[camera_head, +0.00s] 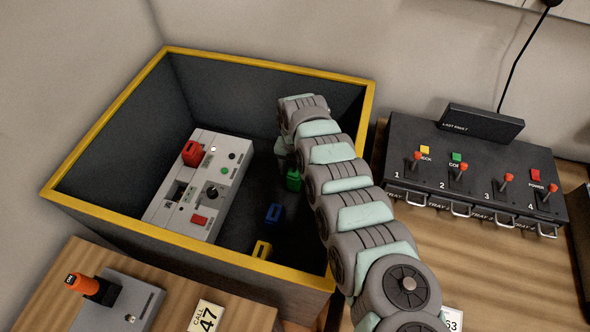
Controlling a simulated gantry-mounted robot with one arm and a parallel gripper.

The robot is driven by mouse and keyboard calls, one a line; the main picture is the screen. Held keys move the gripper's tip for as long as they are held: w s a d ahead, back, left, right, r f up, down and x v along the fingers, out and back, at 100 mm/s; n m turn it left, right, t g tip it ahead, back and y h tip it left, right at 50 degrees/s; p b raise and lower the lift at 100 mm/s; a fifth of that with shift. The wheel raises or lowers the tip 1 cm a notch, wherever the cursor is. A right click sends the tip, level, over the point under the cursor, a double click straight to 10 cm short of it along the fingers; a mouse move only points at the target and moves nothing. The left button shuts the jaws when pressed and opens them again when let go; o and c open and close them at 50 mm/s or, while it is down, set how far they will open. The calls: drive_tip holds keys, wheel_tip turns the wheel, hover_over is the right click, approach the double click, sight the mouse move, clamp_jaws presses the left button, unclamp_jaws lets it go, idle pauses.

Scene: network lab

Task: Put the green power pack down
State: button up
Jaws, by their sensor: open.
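The green power pack (293,180) is inside the deep grey bin (68,184) with the yellow rim, toward its right side. It is partly hidden by my arm, which reaches down into the bin from the lower right. My gripper is behind the arm's end, and its fingers cannot be seen. I cannot tell whether the pack touches the bin floor or the fingers. A blue pack (274,213) and a yellow pack (262,250) stand in the bin, in a line nearer the front.
A white device (205,190) with a red block and knobs sits in the bin's left half. A dark switch panel (470,170) with several red-tipped levers stands on the right table.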

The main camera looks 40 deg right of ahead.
wheel_tip(320, 180, up, 12)
drive_tip(key=p, duration=0.4)
drive_tip(key=shift+r, duration=0.15)
drive_tip(key=shift+r+p, duration=0.1)
drive_tip(key=shift+p, duration=0.25)
